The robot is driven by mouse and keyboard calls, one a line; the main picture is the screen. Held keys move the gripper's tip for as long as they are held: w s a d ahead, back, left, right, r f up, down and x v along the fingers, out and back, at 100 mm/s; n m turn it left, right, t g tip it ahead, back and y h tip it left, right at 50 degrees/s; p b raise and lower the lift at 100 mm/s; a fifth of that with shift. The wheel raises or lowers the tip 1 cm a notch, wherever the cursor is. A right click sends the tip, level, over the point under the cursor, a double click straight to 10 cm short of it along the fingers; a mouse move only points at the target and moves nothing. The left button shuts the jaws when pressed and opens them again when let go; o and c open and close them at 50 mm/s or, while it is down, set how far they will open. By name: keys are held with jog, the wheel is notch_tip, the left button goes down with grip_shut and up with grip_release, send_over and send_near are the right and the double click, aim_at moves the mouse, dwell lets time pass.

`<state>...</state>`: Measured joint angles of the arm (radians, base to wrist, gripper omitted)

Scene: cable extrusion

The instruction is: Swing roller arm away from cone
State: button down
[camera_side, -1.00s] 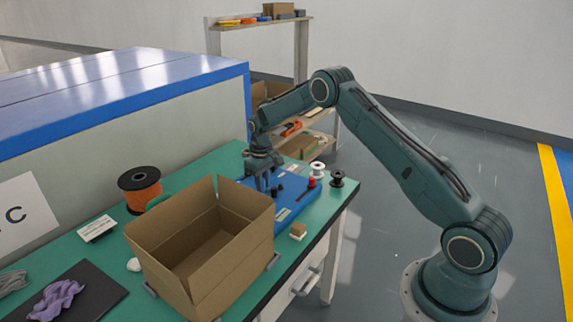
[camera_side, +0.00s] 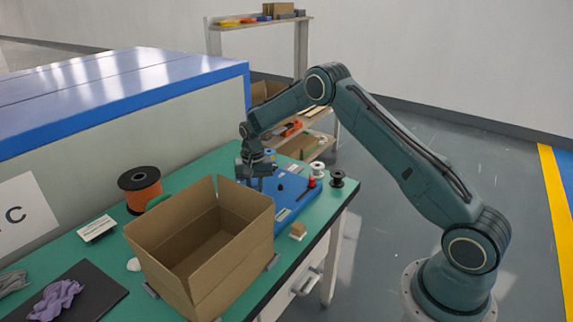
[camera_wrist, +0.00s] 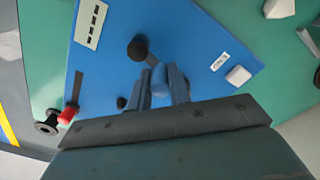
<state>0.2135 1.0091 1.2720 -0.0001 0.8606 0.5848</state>
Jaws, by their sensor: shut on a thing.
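My gripper (camera_wrist: 160,88) is low over the blue board (camera_wrist: 200,30) and shut on a blue cylindrical piece (camera_wrist: 158,78), which seems to be the roller end of the arm. A short grey bar (camera_wrist: 151,58) runs from that piece to a round black part (camera_wrist: 139,47). I cannot tell whether the black part is the cone or a pivot. A smaller black knob (camera_wrist: 121,103) stands left of the fingers, apart from them. In the side view my gripper (camera_side: 256,182) is over the far left part of the blue board (camera_side: 300,190), its fingertips partly hidden.
An open cardboard box (camera_side: 205,250) stands close in front of the board. An orange spool (camera_side: 141,190) stands at the left. The small white block (camera_wrist: 238,75) lies near the board's edge.

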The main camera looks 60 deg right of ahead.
aim_at(253, 187)
jog(key=shift+w+a+m, duration=0.1)
jog(key=shift+a+m, duration=0.15)
jog(key=shift+m, duration=0.35)
jog(key=c, duration=1.3)
grip_release()
jog(key=shift+r, duration=0.15)
notch_tip(253, 187, up, 14)
jog(key=shift+f, duration=0.2)
